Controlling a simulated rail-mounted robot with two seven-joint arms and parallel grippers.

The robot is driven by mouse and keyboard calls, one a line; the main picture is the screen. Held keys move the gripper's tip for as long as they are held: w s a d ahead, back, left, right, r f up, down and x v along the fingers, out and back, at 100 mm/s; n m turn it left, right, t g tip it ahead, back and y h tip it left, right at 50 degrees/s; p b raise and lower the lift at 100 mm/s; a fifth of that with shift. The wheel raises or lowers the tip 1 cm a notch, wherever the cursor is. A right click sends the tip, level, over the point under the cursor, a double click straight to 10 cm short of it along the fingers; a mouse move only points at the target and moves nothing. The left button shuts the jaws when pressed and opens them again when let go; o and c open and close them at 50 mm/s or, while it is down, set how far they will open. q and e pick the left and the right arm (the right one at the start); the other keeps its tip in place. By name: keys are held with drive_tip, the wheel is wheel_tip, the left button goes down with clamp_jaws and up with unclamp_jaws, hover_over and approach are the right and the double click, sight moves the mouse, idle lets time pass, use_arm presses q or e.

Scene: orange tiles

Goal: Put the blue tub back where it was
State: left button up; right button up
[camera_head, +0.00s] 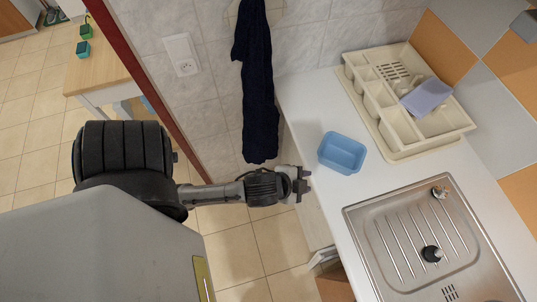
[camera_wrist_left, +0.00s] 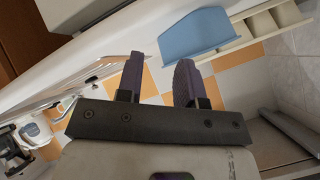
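The blue tub (camera_head: 342,153) stands upright on the white counter, left of the dish rack and above the sink. It also shows in the left wrist view (camera_wrist_left: 195,35), beyond the fingers. My left gripper (camera_head: 303,184) is at the counter's left edge, below and left of the tub, and apart from it. In the left wrist view its two fingers (camera_wrist_left: 158,82) are spread with nothing between them. My right gripper is not seen for certain in either view.
A cream dish rack (camera_head: 388,130) holding a lilac item (camera_head: 427,97) stands at the back right. A steel sink (camera_head: 405,235) lies in front. Dark cloth (camera_head: 257,90) hangs on the wall. Bare counter (camera_head: 308,110) lies behind the tub. A wooden table (camera_head: 98,72) stands at far left.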

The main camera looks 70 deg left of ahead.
use_arm(q)
drive_tip(key=s+d+f+n+g+h, duration=0.1)
drive_tip(key=s+f+n+g, duration=0.1)
drive_tip(key=s, duration=0.3)
drive_tip(key=s+d+f+n+g, duration=0.1)
drive_tip(key=s+f+n+g, duration=0.1)
drive_tip(key=s, duration=0.4)
drive_tip(key=shift+s+d+f+g+h, duration=0.15)
drive_tip(key=shift+d+f+g+h, duration=0.25)
drive_tip(key=shift+f+g, duration=0.6)
